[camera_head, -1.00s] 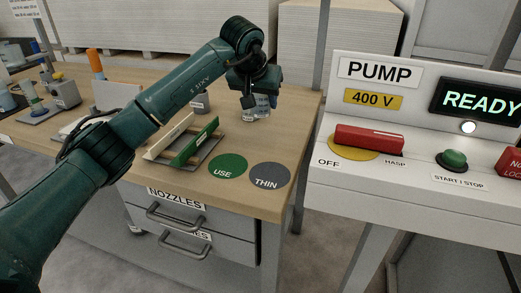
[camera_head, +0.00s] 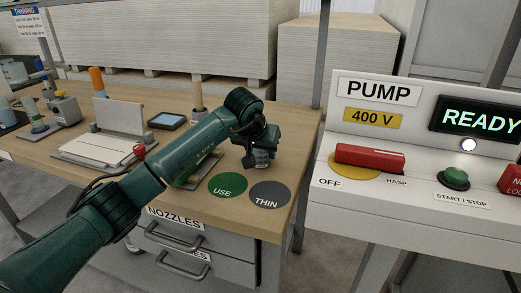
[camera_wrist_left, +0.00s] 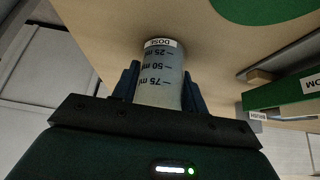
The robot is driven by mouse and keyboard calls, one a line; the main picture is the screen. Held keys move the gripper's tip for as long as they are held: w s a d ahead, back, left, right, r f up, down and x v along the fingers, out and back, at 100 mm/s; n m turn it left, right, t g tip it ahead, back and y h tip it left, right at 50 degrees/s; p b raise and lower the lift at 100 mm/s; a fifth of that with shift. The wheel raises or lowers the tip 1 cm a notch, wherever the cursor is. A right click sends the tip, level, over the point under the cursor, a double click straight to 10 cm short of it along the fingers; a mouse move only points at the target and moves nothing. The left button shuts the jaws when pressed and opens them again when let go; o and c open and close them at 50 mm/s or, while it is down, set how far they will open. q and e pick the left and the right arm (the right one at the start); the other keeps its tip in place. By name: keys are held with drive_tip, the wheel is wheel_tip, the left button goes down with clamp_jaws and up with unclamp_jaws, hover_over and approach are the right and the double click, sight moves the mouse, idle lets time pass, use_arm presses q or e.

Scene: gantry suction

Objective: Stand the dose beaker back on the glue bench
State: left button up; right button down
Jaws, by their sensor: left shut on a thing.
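The dose beaker (camera_wrist_left: 160,75) is a clear-grey cylinder with a DOSE label and ml marks in the left wrist view. My left gripper (camera_wrist_left: 160,88) is shut on it, with one dark finger on each side. In the head view my left gripper (camera_head: 261,154) holds the beaker (camera_head: 262,160) low over the glue bench (camera_head: 285,165), behind the green USE disc (camera_head: 227,185) and the grey THIN disc (camera_head: 269,194). I cannot tell whether the beaker touches the bench top. My right gripper is not in view.
The pump panel (camera_head: 385,215), with a red handle (camera_head: 369,156), stands to the right. A tablet (camera_head: 166,121), a white plate (camera_head: 100,149) and other tools stand farther left on the bench. In the wrist view a green-edged board (camera_wrist_left: 285,92) lies close on the right.

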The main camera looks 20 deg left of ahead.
use_arm(q)
drive_tip(key=o, duration=1.1)
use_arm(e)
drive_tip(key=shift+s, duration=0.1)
use_arm(q)
drive_tip(key=shift+r, duration=0.15)
drive_tip(key=shift+s+r, duration=0.15)
drive_tip(key=shift+r, duration=0.15)
drive_tip(key=v, duration=1.1)
drive_tip(key=shift+s+r+p, duration=0.1)
drive_tip(key=shift+p, duration=0.25)
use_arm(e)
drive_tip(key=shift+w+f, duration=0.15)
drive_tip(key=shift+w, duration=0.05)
use_arm(q)
drive_tip(key=shift+s, duration=0.1)
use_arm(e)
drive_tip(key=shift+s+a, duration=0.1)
